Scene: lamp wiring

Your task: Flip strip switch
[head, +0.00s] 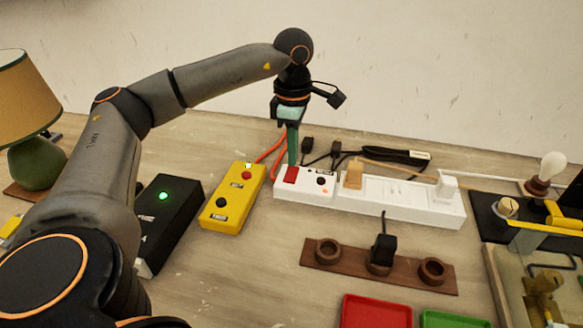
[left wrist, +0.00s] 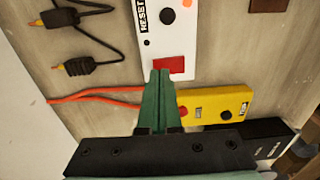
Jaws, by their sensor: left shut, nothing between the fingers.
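The white power strip (head: 412,201) lies across the table, with several sockets and a red rocker switch (head: 291,175) at its left end. A black round button and a small lit orange lamp sit beside the switch. My left gripper (head: 292,160) points down, shut and empty, with its green fingertips at the red switch. In the left wrist view the fingertips (left wrist: 160,74) overlap the left edge of the red switch (left wrist: 172,66); I cannot tell whether they touch it. My right gripper is not clearly in view.
A yellow box (head: 232,196) and a black box (head: 166,224) with a green light stand left of the strip. A wooden holder (head: 335,265) and a red tray (head: 375,311) lie in front. Cables run behind the strip. A lamp (head: 25,110) stands far left.

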